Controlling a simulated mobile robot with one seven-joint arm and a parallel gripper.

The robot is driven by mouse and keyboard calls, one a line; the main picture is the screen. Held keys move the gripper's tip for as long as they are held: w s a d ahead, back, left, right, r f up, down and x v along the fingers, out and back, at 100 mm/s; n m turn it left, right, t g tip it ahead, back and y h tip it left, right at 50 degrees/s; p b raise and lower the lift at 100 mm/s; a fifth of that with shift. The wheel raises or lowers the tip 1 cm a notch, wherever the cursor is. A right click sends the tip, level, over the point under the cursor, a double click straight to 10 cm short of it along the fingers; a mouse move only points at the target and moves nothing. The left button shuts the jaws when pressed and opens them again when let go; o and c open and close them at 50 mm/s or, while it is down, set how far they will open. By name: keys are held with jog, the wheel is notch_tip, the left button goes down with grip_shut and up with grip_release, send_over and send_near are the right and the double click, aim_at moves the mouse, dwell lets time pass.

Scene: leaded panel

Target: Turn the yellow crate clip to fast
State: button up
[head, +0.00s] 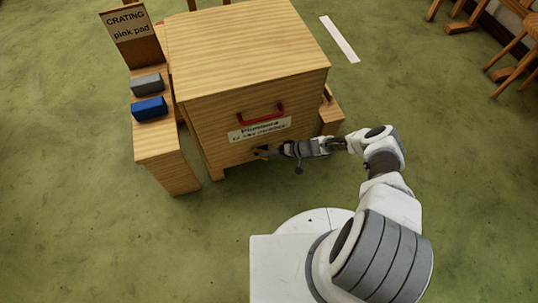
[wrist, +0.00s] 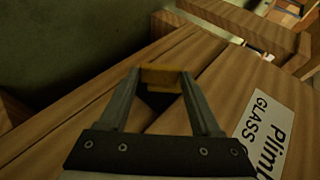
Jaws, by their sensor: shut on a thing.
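The yellow crate clip (wrist: 163,76) shows in the wrist view between my fingertips, at the crate's wooden face. My gripper (wrist: 160,84) is shut on it, one finger at each end. In the head view my gripper (head: 268,152) is at the lower front of the wooden crate (head: 215,125), below the label, and the clip is too small there to tell its turn. The crate has a red handle (head: 262,115) and a white label (head: 260,129) on its front.
A wooden side bench (head: 160,145) at the left holds a grey block (head: 147,83) and a blue block (head: 149,108). A sign (head: 128,24) reads "CRATING pink pad". A white strip (head: 340,38) lies on the green floor, which is clear in front of the bench.

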jog(key=shift+f, duration=0.1)
dwell(0.7)
jog(key=o, duration=1.4)
jog(key=p+v, duration=0.2)
jog(key=v, duration=0.6)
jog(key=p+v, duration=0.3)
jog(key=v, duration=0.6)
jog(key=shift+s+d+f, duration=0.1)
jog(key=shift+d+f, duration=0.05)
jog(key=shift+d, duration=0.2)
jog(key=shift+c, duration=0.3)
